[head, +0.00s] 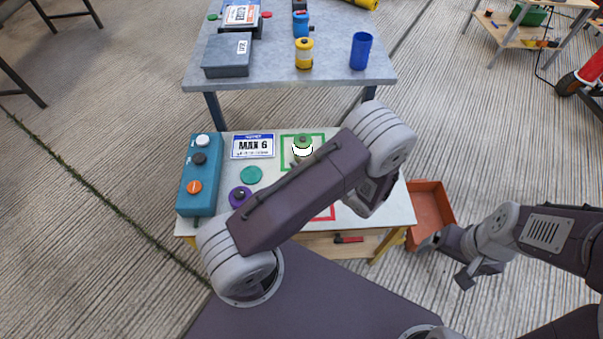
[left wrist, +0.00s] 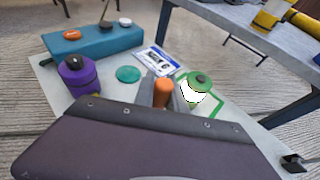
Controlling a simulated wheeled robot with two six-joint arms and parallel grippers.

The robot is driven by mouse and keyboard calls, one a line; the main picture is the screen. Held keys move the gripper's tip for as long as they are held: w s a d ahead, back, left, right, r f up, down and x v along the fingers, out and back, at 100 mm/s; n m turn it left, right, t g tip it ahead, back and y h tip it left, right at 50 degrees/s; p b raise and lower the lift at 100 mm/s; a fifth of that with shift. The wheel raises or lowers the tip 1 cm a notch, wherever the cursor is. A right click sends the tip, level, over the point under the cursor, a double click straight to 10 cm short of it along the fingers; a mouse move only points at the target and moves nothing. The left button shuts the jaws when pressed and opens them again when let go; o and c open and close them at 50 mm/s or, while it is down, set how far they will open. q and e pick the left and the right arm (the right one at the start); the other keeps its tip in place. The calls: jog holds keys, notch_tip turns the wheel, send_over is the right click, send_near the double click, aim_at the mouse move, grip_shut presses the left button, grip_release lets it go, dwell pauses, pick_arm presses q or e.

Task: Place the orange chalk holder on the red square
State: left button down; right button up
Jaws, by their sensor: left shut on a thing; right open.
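The orange chalk holder (left wrist: 162,92) is upright between the fingertips of my left gripper (left wrist: 163,98) in the left wrist view. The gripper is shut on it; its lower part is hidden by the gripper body. In the head view my left arm hides the holder. The red square (head: 322,214) is an outline on the white table, mostly covered by my left arm in the head view. It is not clearly visible in the left wrist view. My right gripper (head: 430,243) is open beside the orange bin, right of the table.
A green-topped holder (head: 303,145) stands in a green square (head: 286,158). A purple holder (head: 240,197), a green disc (head: 251,175), a name plate (head: 253,146) and a teal button box (head: 199,172) are on the table. A grey table (head: 280,78) stands behind.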

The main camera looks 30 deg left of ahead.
pick_arm(q)
notch_tip(320, 180, down, 4)
jog(key=shift+r+b, duration=0.1)
jog(key=shift+b, duration=0.4)
jog(key=c, duration=1.4)
grip_release()
jog(key=shift+o, duration=0.2)
